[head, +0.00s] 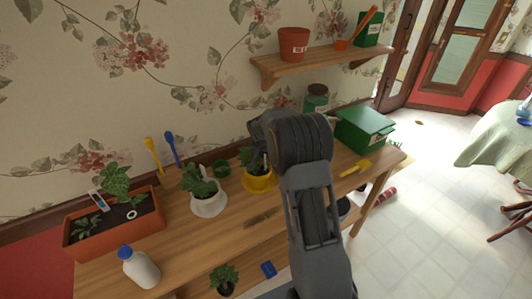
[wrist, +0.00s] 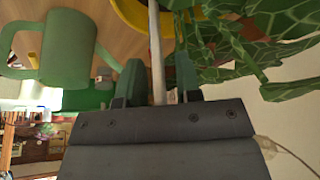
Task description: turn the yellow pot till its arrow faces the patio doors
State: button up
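The yellow pot (head: 258,184) stands on the wooden bench, holding a leafy green plant (head: 250,158). Its arrow cannot be made out. My gripper is at the plant, mostly hidden behind my wrist in the head view. In the wrist view the open gripper (wrist: 158,82) has a thin pale stick (wrist: 156,45) between its fingers, with gaps on both sides. Part of the yellow pot (wrist: 133,13) shows at the top, with patterned leaves (wrist: 235,45) on the right. Wood-framed glazed doors (head: 402,45) stand at the far right; I cannot tell whether these are the patio doors.
A white pot (head: 209,205) with a plant and a green cup (head: 221,169) stand left of the yellow pot. A green box (head: 364,130) and yellow trowel (head: 356,168) lie to the right. A shelf (head: 325,62) hangs above. The bench front centre is mostly clear.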

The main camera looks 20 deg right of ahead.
grip_shut()
jog(key=shift+r, duration=0.25)
dwell(0.3)
